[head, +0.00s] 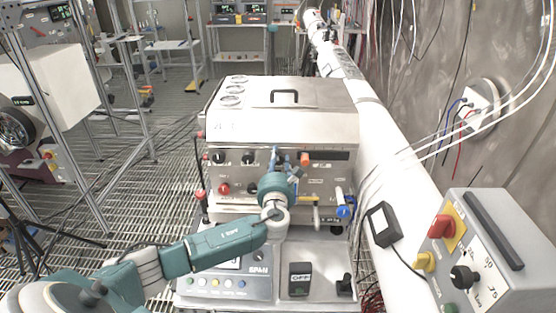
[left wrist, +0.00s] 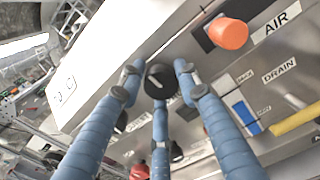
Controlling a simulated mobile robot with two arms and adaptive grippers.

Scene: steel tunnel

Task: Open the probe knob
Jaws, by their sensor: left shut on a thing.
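My left gripper (head: 284,160) reaches to the front panel of the steel cabinet (head: 320,178). In the left wrist view its blue fingers (left wrist: 158,88) are closed around a black round knob (left wrist: 160,77) with a pale pointer line. The knob's label is not readable, so I cannot tell from lettering that it is the probe knob. My right gripper is not in view.
Other black knobs (head: 219,158) and a red button (head: 223,188) are on the panel's left.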

